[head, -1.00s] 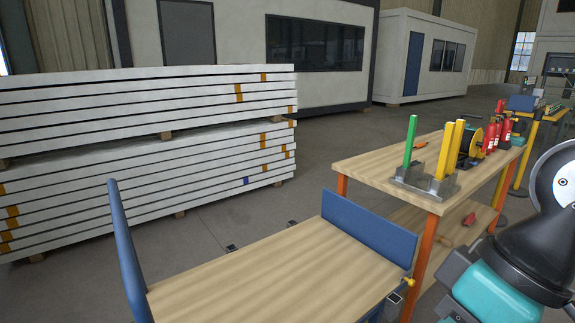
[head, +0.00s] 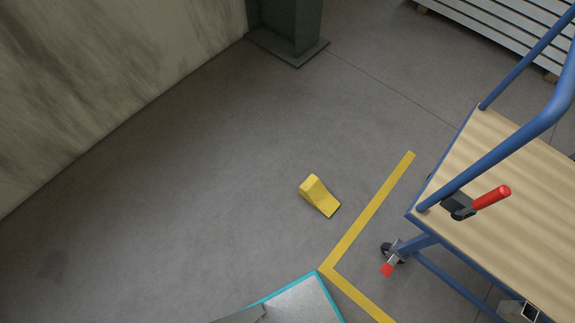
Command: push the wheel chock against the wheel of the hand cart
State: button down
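The yellow wheel chock (head: 319,196) lies alone on the grey floor in the head view. Its tall end is at the upper left and its thin end at the lower right. The hand cart (head: 507,180) stands to its right, with a wooden deck, blue tube frame and a red-handled lever (head: 491,198). A black cart wheel (head: 391,253) with a red pedal (head: 387,270) shows under the deck's near corner. The chock is well apart from this wheel, with a yellow floor line between them. My gripper is not in view.
The yellow floor line (head: 372,208) makes a corner beside the cart. A dark steel column (head: 290,27) and a stained wall (head: 110,80) stand at the back and left. Stacked white panels (head: 505,25) are at the top right. Floor around the chock is clear.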

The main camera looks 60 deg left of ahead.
aim_at(311, 189)
jog(key=u, duration=1.6)
jog(key=k, duration=0.45)
jog(key=u, duration=1.05)
jog(key=i, duration=1.3)
jog(key=z, duration=0.3)
